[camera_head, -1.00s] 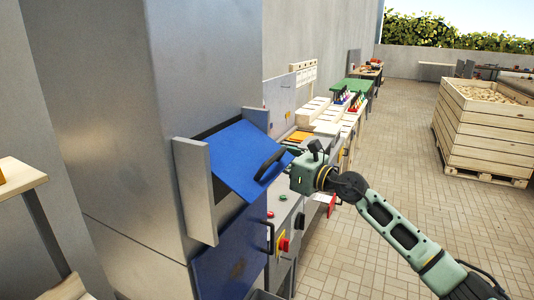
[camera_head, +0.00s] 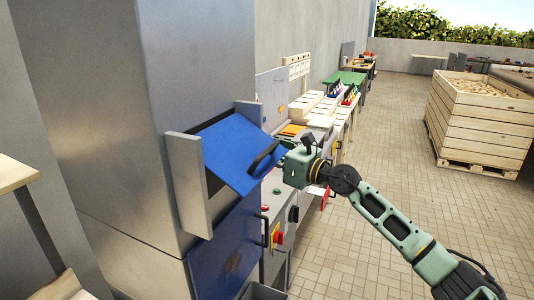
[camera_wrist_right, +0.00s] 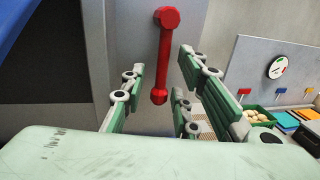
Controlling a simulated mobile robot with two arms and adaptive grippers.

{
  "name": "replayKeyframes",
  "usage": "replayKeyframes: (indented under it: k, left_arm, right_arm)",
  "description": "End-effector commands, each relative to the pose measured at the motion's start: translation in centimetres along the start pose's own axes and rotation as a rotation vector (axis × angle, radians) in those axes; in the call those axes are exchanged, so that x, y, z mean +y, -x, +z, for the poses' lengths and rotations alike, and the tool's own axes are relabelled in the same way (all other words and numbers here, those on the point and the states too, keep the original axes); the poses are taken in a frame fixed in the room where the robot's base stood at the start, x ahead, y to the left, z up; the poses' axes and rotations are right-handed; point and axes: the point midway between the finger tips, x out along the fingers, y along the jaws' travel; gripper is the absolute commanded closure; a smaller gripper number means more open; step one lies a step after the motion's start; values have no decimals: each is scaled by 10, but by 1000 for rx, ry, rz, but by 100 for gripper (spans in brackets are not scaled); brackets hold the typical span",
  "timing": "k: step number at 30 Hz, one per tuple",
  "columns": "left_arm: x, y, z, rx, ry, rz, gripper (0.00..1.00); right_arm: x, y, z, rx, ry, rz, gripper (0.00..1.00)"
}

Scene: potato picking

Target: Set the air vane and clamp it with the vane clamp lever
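A red lever (camera_wrist_right: 164,55) hangs nearly straight down from a round red pivot in the right wrist view. It looks like the vane clamp lever. My right gripper (camera_head: 290,166) is beside the machine's tilted blue panel (camera_head: 232,152), close to the panel's black handle (camera_head: 264,157). In the right wrist view its green fingers are spread apart, with the lever showing in the gap between them. I cannot tell whether they touch it. The fingertips are hidden in the head view. I cannot make out the air vane for sure. My left gripper is not in view.
A tall grey metal cabinet (camera_head: 100,110) stands at the left, with a grey side plate (camera_head: 188,185) beside the blue panel. A control box with a red knob (camera_head: 276,239) is below my right gripper. A wooden potato crate (camera_head: 480,125) stands at the right. The tiled floor between is clear.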

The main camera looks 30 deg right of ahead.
Motion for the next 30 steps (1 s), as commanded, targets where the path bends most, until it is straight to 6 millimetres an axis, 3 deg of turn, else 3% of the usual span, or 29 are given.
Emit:
replayKeyframes:
  k: [5,21,30]
  left_arm:
    - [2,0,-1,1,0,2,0]
    - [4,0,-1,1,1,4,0]
    - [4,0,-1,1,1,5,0]
  right_arm:
    - [-1,15,-2,3,2,-2,72]
    - [1,90,-2,3,-1,-1,72]
    - [1,115,0,0,0,1,72]
